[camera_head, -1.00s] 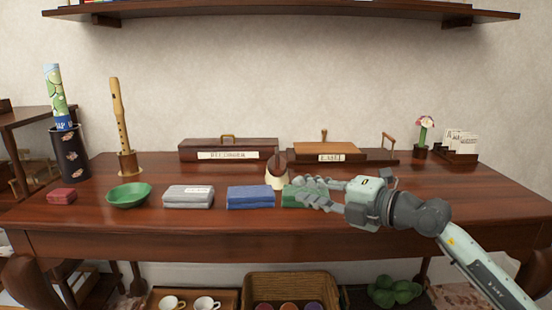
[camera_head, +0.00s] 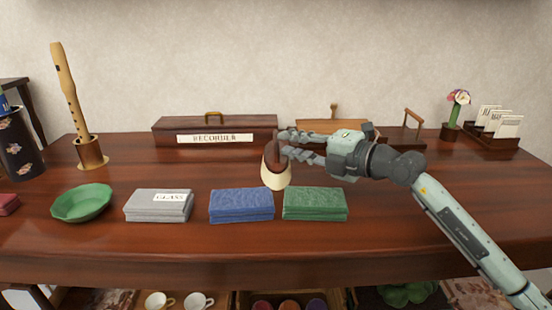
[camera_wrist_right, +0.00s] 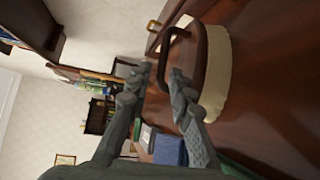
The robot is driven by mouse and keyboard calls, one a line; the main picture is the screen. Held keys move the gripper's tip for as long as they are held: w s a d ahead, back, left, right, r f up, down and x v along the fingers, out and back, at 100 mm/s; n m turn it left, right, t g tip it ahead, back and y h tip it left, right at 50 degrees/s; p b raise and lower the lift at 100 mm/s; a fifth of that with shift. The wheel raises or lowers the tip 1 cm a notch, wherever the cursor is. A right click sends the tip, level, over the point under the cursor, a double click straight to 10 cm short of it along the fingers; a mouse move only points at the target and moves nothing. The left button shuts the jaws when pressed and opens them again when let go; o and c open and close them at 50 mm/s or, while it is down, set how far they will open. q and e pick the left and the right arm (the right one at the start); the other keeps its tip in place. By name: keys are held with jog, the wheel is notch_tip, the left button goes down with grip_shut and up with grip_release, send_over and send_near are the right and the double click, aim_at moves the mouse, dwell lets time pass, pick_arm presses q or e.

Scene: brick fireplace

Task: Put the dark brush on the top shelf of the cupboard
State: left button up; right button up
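The dark brush (camera_head: 273,155) has a dark wooden body and cream bristles. It appears to stand on the wooden table (camera_head: 350,250) just behind the gap between the blue and green cloths. It fills the upper middle of the right wrist view (camera_wrist_right: 217,70), with its curved dark handle towards the fingers. My right gripper (camera_head: 288,146) reaches in from the right. Its fingers are apart, one on each side of the handle's near end; contact is not clear. My left gripper is not in view. I cannot pick out the cupboard with certainty.
Folded grey (camera_head: 158,205), blue (camera_head: 241,205) and green (camera_head: 315,204) cloths lie along the front, beside a green bowl (camera_head: 82,203). Behind stand a recorder (camera_head: 67,80), a labelled box (camera_head: 215,130) and a card rack (camera_head: 493,122). A dark shelf (camera_wrist_right: 32,25) shows in the wrist view.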

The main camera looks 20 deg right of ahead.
aim_at(276, 139)
jog(key=x, duration=0.4)
jog(key=shift+w+a+f, duration=0.15)
jog(key=shift+w+f, duration=0.05)
jog(key=shift+w, duration=0.1)
grip_shut()
